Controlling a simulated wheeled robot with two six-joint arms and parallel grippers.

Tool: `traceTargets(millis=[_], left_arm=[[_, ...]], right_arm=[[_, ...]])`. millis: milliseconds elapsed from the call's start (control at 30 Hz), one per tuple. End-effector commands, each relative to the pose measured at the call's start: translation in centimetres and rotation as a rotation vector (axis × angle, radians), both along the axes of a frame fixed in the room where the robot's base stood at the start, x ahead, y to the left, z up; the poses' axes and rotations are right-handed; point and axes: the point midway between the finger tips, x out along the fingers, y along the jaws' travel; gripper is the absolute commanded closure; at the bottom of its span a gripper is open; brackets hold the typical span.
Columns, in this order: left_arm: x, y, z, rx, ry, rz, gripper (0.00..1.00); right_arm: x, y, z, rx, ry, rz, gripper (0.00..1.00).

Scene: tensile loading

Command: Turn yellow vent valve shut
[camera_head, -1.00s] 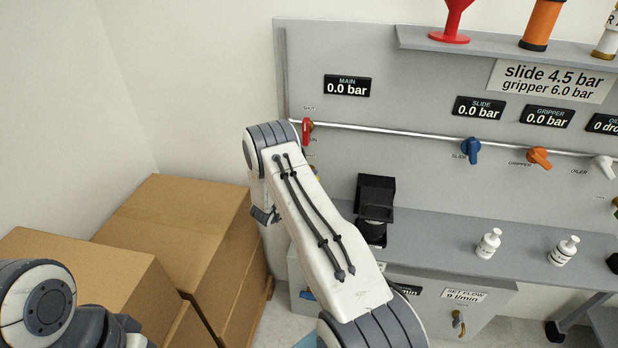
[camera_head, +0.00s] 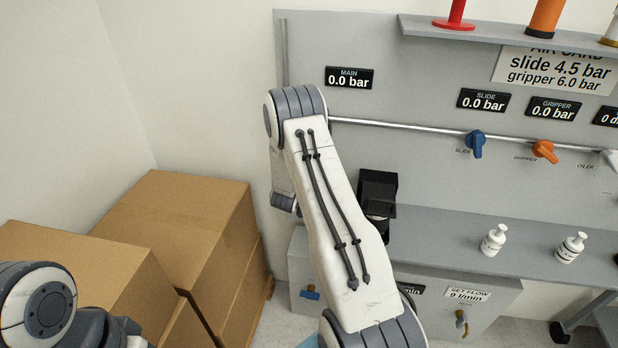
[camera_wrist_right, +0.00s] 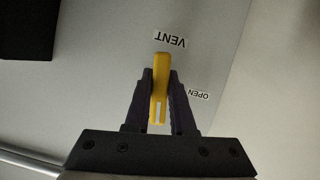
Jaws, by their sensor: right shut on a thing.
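The yellow vent valve handle (camera_wrist_right: 160,75) shows in the right wrist view below the upside-down VENT label (camera_wrist_right: 170,39). An OPEN label (camera_wrist_right: 198,95) lies to its right. My right gripper (camera_wrist_right: 161,82) is shut on the handle, one dark finger on each side. The handle lies in line with the fingers, its white-striped end toward the gripper body. In the head view my right arm crosses the middle, and it hides the valve and the right gripper. My left arm shows only in part at the lower left, without its gripper.
The grey panel (camera_head: 430,60) carries a pipe (camera_head: 400,127) with a blue slide valve (camera_head: 476,143) and an orange gripper valve (camera_head: 545,150). The MAIN display (camera_head: 349,78) reads 0.0 bar. Cardboard boxes (camera_head: 190,215) stand at left. Two white bottles (camera_head: 494,240) stand on the shelf.

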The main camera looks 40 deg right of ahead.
Motion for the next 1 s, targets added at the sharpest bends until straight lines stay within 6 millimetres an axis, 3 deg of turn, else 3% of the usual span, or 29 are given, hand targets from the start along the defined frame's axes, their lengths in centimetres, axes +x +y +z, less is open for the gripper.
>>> traceTargets(millis=[300, 867, 900, 967, 1000], left_arm=[[0.0, 0.0, -1.4, 0.0, 0.0, 0.0, 1.0], [0.0, 0.0, -1.6, 0.0, 0.0, 0.0, 1.0], [0.0, 0.0, -1.6, 0.0, 0.0, 0.0, 1.0], [0.0, 0.0, -1.6, 0.0, 0.0, 0.0, 1.0], [0.0, 0.0, -1.6, 0.0, 0.0, 0.0, 1.0]], right_arm=[[0.0, 0.1, -0.2, 0.09, -0.103, 0.0, 1.0], [0.1, 0.1, -0.1, 0.111, -0.128, 0.001, 1.0], [0.1, 0.1, -0.1, 0.111, -0.128, 0.001, 0.74], [0.1, 0.1, -0.1, 0.111, -0.128, 0.001, 0.51], [0.1, 0.1, 0.0, 0.11, -0.129, 0.001, 0.47]])
